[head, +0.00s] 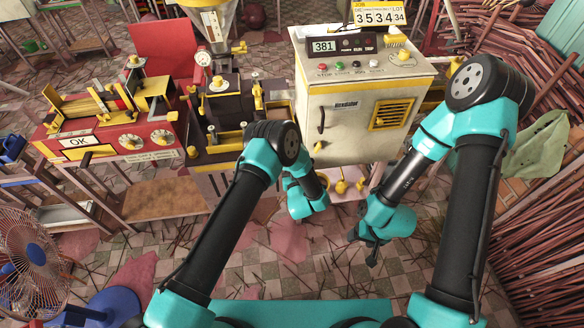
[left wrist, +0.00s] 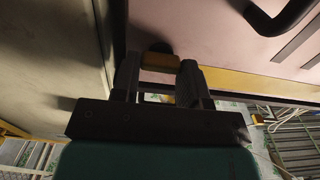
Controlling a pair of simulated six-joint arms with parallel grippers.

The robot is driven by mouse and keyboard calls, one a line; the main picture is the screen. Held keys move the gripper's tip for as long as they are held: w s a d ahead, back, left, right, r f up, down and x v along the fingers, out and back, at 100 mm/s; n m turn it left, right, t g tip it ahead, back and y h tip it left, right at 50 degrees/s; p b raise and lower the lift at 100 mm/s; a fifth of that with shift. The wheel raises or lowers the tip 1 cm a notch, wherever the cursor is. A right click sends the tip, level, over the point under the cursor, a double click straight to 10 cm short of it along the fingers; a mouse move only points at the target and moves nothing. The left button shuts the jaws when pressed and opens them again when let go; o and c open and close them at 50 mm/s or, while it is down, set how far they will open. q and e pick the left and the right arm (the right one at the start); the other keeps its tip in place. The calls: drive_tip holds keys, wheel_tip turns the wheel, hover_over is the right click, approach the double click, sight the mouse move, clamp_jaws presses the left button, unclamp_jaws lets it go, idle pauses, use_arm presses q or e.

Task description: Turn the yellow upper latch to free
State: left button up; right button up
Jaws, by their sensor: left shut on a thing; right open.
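The yellow latch (left wrist: 160,62) shows in the left wrist view as a small yellow block in front of a dark round base on a pale panel. My left gripper (left wrist: 160,80) has one finger on each side of it and is shut on it. In the head view my left wrist is low in front of the cream cabinet (head: 345,82), and its fingers are hard to make out. A small yellow piece (head: 318,147) shows there at the cabinet's lower left front. My right gripper (head: 369,243) is open and empty, hanging below and right of the cabinet.
A yellow vent grille (head: 391,113) and a dark handle (head: 320,119) are on the cabinet front. A red machine (head: 120,135) stands left, a blue fan (head: 36,253) lower left. Bundled sticks (head: 545,225) fill the right.

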use_arm(q)
drive_tip(key=shift+c, duration=1.1)
drive_tip(key=shift+n, duration=0.5)
drive_tip(key=shift+a+f+n, duration=0.1)
drive_tip(key=shift+n, duration=3.25)
drive_tip(key=shift+a+f+n, duration=0.1)
drive_tip(key=shift+n, duration=3.25)
